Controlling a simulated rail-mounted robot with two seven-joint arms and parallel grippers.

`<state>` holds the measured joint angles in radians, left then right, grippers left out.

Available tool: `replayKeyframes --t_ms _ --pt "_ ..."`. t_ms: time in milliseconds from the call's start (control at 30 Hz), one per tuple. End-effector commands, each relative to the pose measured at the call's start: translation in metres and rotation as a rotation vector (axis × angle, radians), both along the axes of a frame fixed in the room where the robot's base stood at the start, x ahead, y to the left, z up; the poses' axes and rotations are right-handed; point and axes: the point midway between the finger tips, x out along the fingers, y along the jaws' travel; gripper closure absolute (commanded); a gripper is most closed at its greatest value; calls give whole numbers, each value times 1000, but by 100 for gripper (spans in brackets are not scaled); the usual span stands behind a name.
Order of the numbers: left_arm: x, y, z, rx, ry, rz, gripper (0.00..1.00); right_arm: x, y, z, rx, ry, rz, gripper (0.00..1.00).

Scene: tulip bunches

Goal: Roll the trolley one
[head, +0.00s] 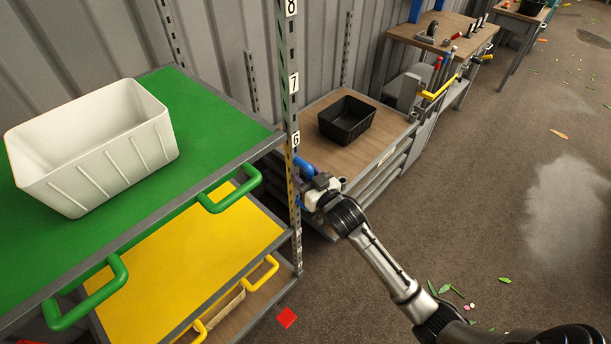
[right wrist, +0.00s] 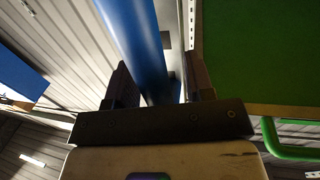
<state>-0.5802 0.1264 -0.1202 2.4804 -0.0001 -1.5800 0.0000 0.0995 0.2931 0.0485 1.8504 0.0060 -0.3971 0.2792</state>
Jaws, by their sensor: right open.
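My right gripper (head: 312,188) is beside the numbered upright post, at the near left corner of a low wood-topped unit (head: 372,152). A blue bar (head: 304,166) shows just behind the gripper. In the right wrist view the blue bar (right wrist: 133,38) runs between the two open fingers of the gripper (right wrist: 160,88); whether either finger touches it I cannot tell. Which unit is the trolley, and any wheels, I cannot make out. My left gripper is not in view.
A rack at left has a green shelf (head: 225,130) with green handles and a yellow shelf (head: 215,240) below. A white bin (head: 95,150) sits on the green shelf. A black bin (head: 347,118) stands on the wood top. Open floor (head: 480,200) lies right, with scattered petals.

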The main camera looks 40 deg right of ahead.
Motion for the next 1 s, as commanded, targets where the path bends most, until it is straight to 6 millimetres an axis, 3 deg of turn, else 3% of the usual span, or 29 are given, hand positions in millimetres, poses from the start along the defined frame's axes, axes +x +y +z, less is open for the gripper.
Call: replayKeyframes --t_ms 67,567,1000 --pt "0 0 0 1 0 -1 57 0 0 0 0 0 0 52" --pt "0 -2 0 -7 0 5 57 0 0 0 -1 0 0 98" --pt "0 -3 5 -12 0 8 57 -1 1 1 0 0 0 100"
